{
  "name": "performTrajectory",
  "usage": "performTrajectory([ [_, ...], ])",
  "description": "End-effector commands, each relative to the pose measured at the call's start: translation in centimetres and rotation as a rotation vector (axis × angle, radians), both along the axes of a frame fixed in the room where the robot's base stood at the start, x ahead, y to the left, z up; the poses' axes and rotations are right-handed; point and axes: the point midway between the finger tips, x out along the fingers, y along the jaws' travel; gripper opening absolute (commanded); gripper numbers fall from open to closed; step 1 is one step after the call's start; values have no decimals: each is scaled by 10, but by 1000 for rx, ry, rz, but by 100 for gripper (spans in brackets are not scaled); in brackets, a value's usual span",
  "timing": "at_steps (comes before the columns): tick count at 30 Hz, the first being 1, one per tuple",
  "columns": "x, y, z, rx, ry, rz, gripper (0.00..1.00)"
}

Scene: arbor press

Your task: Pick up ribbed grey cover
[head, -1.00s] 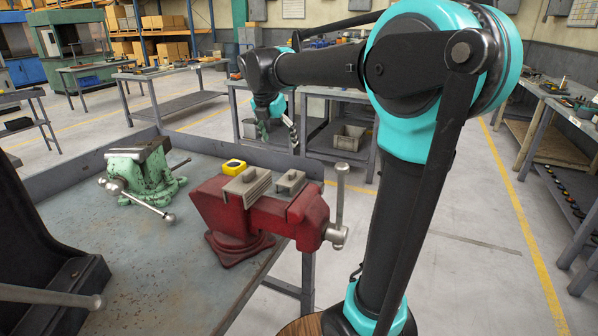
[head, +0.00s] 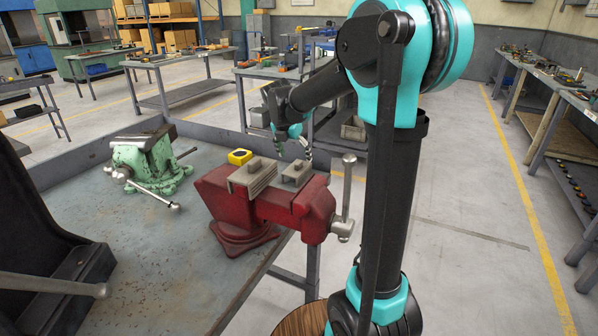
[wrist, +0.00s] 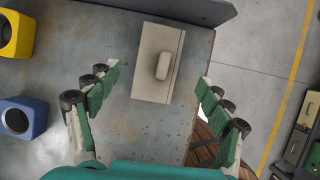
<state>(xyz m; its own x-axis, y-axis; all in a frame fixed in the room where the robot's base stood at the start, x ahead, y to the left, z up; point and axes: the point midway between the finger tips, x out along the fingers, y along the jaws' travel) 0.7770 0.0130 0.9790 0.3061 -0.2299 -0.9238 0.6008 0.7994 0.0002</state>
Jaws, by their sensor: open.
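In the wrist view a flat, pale grey cover with a raised grip (wrist: 158,62) lies near the bench edge. I cannot tell which head-view piece it matches, and no ribs show clearly there. My gripper (head: 300,148) hangs behind the vise. In the wrist view its green-padded fingers (wrist: 158,85) are open and empty, spread either side of the cover's near part.
The red vise (head: 240,208) and a green vise (head: 145,165) stand on the bench (head: 140,255). A yellow box (head: 239,157) is behind the red vise. The wrist view shows a blue box (wrist: 22,117) at left. A raised rim (wrist: 200,10) borders the bench; floor lies right.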

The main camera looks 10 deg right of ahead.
Motion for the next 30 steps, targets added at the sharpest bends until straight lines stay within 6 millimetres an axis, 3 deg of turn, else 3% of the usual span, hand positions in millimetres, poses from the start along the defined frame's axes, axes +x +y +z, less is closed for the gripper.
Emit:
performTrajectory([
  [12,18,-10,-44,0,0,-1,79],
  [20,19,-11,-47,0,0,0,79],
  [30,19,-11,-46,0,0,0,40],
])
